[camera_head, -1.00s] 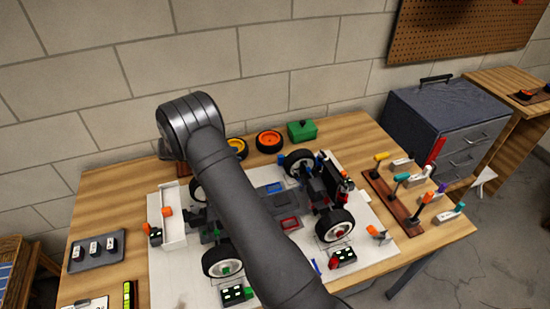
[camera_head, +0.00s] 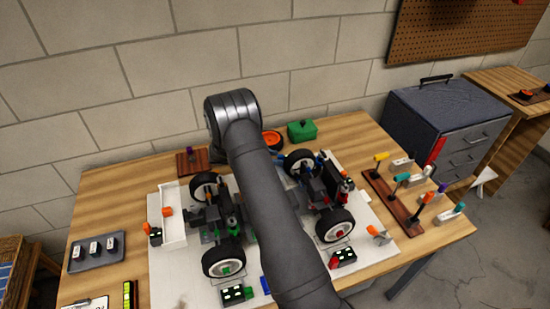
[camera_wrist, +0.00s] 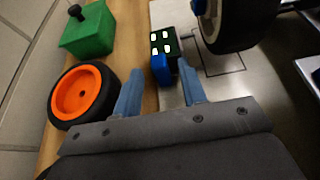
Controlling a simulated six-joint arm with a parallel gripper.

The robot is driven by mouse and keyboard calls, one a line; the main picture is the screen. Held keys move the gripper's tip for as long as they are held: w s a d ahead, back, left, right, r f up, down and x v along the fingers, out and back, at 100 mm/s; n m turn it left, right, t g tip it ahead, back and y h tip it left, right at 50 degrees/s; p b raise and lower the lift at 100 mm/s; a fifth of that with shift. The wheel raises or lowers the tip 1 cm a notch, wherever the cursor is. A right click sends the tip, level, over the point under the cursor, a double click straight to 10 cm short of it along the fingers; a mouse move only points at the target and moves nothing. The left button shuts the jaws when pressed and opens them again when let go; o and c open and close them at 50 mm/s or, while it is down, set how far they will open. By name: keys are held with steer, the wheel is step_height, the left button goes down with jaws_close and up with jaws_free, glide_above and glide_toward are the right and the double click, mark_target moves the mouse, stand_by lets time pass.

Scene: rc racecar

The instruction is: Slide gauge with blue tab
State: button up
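The gauge with the blue tab shows in the wrist view as a dark block (camera_wrist: 163,41) with several white marks. Its blue tab (camera_wrist: 161,70) faces my gripper. My gripper (camera_wrist: 160,72) is open, with one blue finger on either side of the tab's line. The fingers look close to the tab, but I cannot tell whether they touch it. In the head view my arm hides the gripper and this gauge.
A car wheel (camera_wrist: 236,22) stands close to the gauge on the right. A loose orange-rimmed wheel (camera_wrist: 78,95) and a green box (camera_wrist: 90,32) lie to the left. In the head view, gauges with green (camera_head: 236,293) and red (camera_head: 343,257) tabs sit in front.

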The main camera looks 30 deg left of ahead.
steer(key=shift+w+d+f, duration=0.2)
steer(key=shift+w+d, duration=0.1)
steer(key=shift+w, duration=0.05)
steer(key=shift+c, duration=0.2)
jaws_close()
steer(key=shift+s+d, duration=1.2)
steer(key=shift+s, duration=0.05)
steer(key=shift+o, duration=0.2)
jaws_free()
